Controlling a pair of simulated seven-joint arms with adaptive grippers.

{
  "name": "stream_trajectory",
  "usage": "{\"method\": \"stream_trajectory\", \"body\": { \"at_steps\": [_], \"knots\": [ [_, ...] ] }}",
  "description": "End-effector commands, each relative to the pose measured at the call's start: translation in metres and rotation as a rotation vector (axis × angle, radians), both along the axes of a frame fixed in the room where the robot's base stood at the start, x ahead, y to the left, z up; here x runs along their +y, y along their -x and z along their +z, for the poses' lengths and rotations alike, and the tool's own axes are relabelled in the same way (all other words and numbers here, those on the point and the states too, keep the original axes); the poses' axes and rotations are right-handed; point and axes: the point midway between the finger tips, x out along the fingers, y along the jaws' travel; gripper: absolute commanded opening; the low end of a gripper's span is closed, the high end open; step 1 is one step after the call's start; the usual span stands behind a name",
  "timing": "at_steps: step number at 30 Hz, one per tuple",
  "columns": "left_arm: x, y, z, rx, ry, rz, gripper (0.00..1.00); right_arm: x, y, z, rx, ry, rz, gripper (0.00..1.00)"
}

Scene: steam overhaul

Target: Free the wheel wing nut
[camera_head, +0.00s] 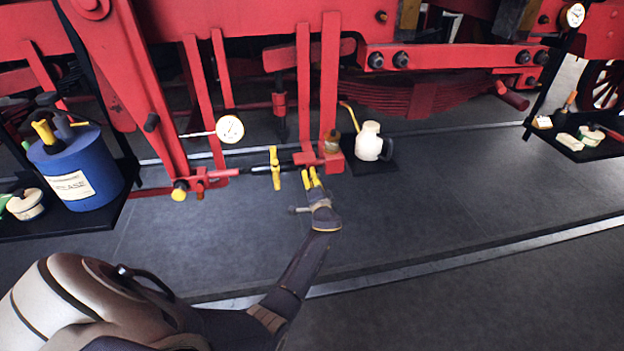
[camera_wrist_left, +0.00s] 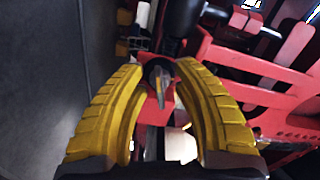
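My left gripper (camera_head: 311,178) has yellow fingers and sits just below a red bracket (camera_head: 306,158) in the head view. In the left wrist view its fingers (camera_wrist_left: 161,66) are apart. Between and beyond the fingertips is a dark round part with a thin greyish wing (camera_wrist_left: 161,84), which looks like the wing nut, against a red block. I see a gap on both sides of it; contact cannot be made out. In the head view this part is too small to tell. My right gripper is not in view.
A white oil can (camera_head: 370,142) stands on a dark mat right of the bracket. A dial gauge (camera_head: 229,129) hangs at left. A blue canister (camera_head: 76,172) stands on the left tray; a right tray (camera_head: 588,152) holds small items. Red beams crowd the upper area; the grey floor in front is clear.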

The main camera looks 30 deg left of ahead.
Motion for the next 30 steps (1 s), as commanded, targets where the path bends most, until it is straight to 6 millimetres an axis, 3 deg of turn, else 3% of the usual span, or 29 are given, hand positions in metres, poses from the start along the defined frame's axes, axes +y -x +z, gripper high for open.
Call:
{"method": "stream_trajectory", "body": {
  "at_steps": [10, 24, 30],
  "knots": [
    [-0.011, 0.009, -0.001, 0.0, 0.002, -0.003, 0.29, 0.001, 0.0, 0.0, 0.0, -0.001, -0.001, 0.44],
    [-0.063, 0.066, -0.001, 0.001, 0.003, -0.001, 0.29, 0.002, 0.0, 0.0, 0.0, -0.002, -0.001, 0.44],
    [-0.077, 0.081, -0.001, 0.001, 0.001, 0.0, 0.29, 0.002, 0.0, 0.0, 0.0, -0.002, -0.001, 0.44]
  ]
}}
